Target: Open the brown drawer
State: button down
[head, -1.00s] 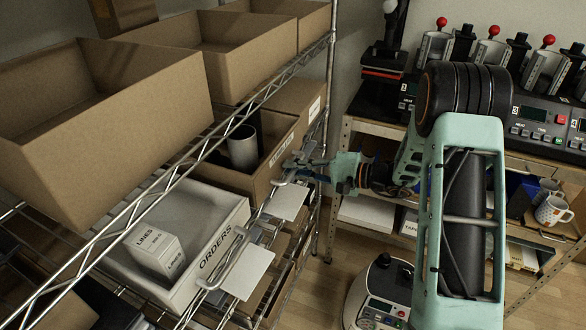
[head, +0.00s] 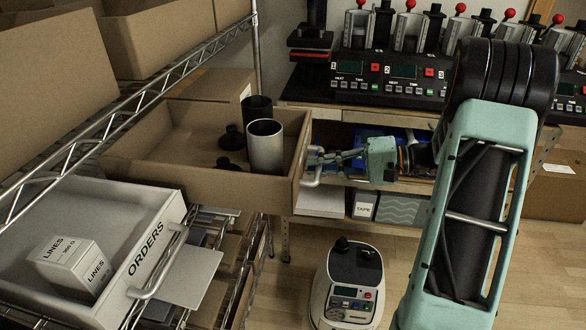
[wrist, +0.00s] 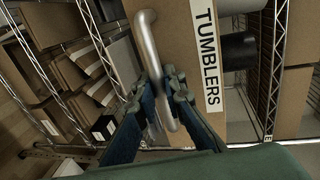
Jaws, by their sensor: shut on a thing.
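The brown drawer (head: 221,187) is pulled well out from the wire shelf in the head view, its inside showing. It holds a silver tumbler, a dark tumbler and small black pieces. In the wrist view its front carries a white TUMBLERS label (wrist: 207,50). Its metal handle (wrist: 151,50) shows between my fingers; in the head view the handle (head: 314,168) is partly hidden by my gripper. My gripper (head: 318,158) is at the drawer's front, and in the wrist view my gripper (wrist: 163,98) is shut on the handle.
The light grey ORDERS drawer (head: 115,208), also out, holds a LINES box (head: 72,262) at lower left. Large cardboard boxes (head: 50,75) sit on the shelf above. A bench of mug presses (head: 400,75) stands behind. A small device (head: 350,280) stands below on the wooden floor.

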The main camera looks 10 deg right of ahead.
jog(key=shift+f+v, duration=0.15)
jog(key=shift+v, duration=0.55)
jog(key=shift+f+v, duration=0.15)
jog(key=shift+v, duration=0.55)
jog(key=c, duration=2.3)
grip_release()
jog(key=shift+o, duration=0.2)
jog(key=shift+d, duration=0.1)
jog(key=v, duration=1.2)
